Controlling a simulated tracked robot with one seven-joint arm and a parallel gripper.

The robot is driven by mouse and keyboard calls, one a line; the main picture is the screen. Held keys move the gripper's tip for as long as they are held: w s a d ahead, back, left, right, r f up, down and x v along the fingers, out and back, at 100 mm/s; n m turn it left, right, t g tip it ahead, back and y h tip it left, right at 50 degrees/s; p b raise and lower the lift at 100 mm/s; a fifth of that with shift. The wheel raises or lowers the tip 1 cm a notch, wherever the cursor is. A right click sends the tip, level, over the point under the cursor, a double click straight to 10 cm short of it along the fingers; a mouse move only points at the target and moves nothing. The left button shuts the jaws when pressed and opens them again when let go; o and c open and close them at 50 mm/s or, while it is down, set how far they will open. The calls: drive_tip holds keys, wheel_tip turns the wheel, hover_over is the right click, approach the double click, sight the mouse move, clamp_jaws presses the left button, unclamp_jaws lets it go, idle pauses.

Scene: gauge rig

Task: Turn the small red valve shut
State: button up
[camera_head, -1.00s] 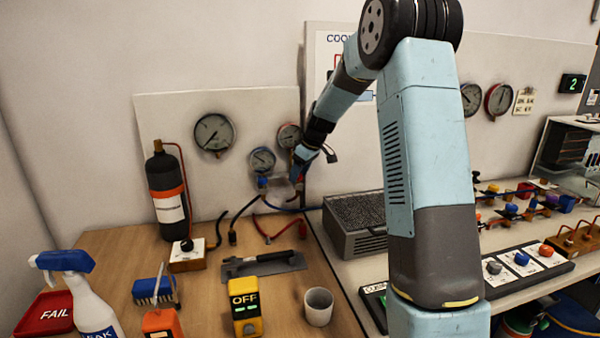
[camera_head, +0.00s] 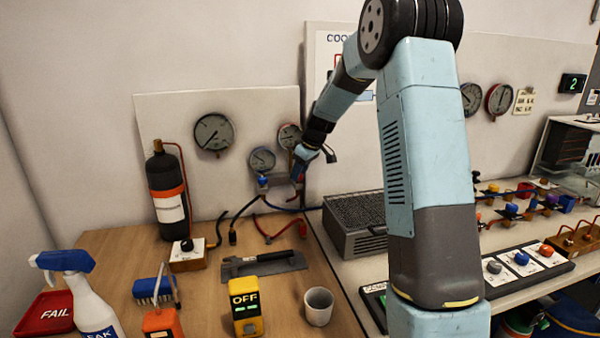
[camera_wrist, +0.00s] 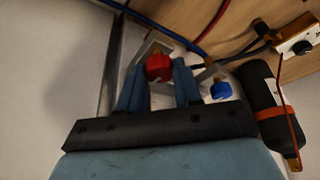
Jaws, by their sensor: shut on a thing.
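The small red valve (camera_wrist: 158,67) sits between the two blue fingers of my gripper (camera_wrist: 158,88) in the wrist view. My gripper is shut on its knob. In the head view my gripper (camera_head: 299,174) is at the gauge manifold on the back panel, and it mostly hides the red valve there. The blue valve (camera_wrist: 221,90) is beside the gripper in the wrist view, apart from the fingers. It also shows in the head view (camera_head: 263,181), left of the gripper. The blue-rimmed gauge (camera_head: 262,160) and the red-rimmed gauge (camera_head: 289,136) are just above.
A black cylinder (camera_head: 167,190) with an orange band stands at left. Red, blue and black hoses (camera_head: 268,229) hang below the manifold. A yellow OFF box (camera_head: 244,306), a white cup (camera_head: 318,306) and a spray bottle (camera_head: 90,300) stand on the wooden bench. A grey unit (camera_head: 355,225) is at right.

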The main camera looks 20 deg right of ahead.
drive_tip(key=m, duration=0.2)
drive_tip(key=m+t+h, duration=0.1)
drive_tip(key=m, duration=0.1)
drive_tip(key=shift+a+m+h, duration=0.15)
drive_tip(key=shift+m+h, duration=0.15)
drive_tip(key=shift+m, duration=0.1)
drive_tip(key=m+h, duration=0.1)
drive_tip(key=m, duration=0.3)
drive_tip(key=shift+a+m+h, duration=0.2)
drive_tip(key=shift+m+h, duration=0.1)
drive_tip(key=shift+h, duration=0.1)
drive_tip(key=m+h, duration=0.1)
drive_tip(key=m, duration=0.3)
drive_tip(key=shift+h, duration=0.3)
drive_tip(key=shift+a+m+g+h, duration=0.1)
drive_tip(key=shift+m+g+h, duration=0.4)
drive_tip(key=shift+m, duration=1.6)
drive_tip(key=o, duration=1)
drive_tip(key=shift+o, duration=0.2)
drive_tip(key=v, duration=1.3)
drive_tip(key=shift+a+r, duration=0.2)
drive_tip(key=shift+r, duration=0.05)
